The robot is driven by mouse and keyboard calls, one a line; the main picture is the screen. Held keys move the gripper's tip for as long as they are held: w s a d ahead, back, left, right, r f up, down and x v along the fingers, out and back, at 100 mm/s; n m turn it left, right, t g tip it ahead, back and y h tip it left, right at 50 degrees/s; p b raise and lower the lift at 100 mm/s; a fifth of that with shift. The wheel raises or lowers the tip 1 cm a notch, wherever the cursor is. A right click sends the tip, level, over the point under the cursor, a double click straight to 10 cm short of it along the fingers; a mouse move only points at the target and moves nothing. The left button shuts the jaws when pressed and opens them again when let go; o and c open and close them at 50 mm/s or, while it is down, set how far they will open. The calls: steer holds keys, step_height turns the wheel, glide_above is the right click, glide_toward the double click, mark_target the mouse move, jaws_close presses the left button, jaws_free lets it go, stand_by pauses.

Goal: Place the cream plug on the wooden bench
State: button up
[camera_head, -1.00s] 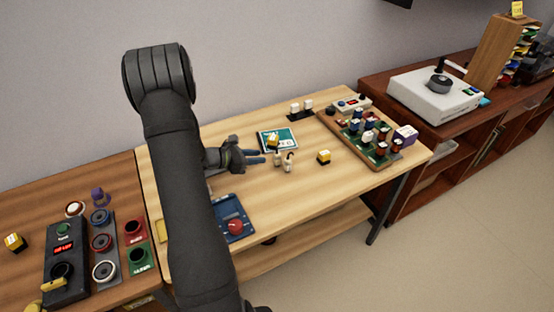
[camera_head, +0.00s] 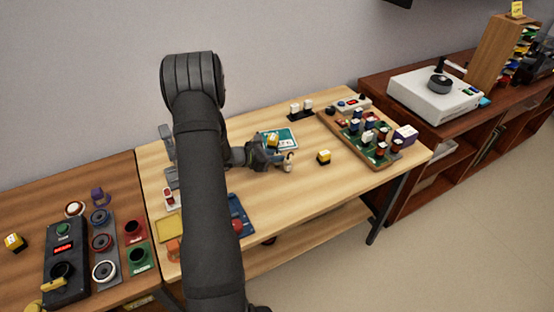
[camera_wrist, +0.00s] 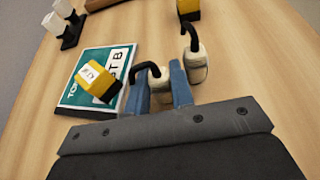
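A cream plug (camera_wrist: 158,77) with a bent black cable stands between my gripper's two blue fingers in the wrist view; its lower part is hidden. My gripper (camera_wrist: 160,80) is low around it, one finger on each side; whether they press on it is unclear. A second cream plug (camera_wrist: 195,66) with a black cable stands just right of the right finger, and it also shows in the head view (camera_head: 288,164). The light wooden bench (camera_head: 310,190) bears the plugs. In the head view my gripper (camera_head: 280,160) partly hides the nearer plug.
A green card (camera_wrist: 75,90) with a yellow block (camera_wrist: 98,82) on it lies left of my fingers. Another yellow block (camera_head: 324,157) stands to the right. A tray (camera_head: 392,162) of coloured parts is at the bench's right. The front right of the bench is clear.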

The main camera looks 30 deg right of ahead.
mark_target(275, 154)
jaws_close()
steer(key=shift+r, duration=0.1)
step_height(275, 154, up, 18)
stand_by(0.4)
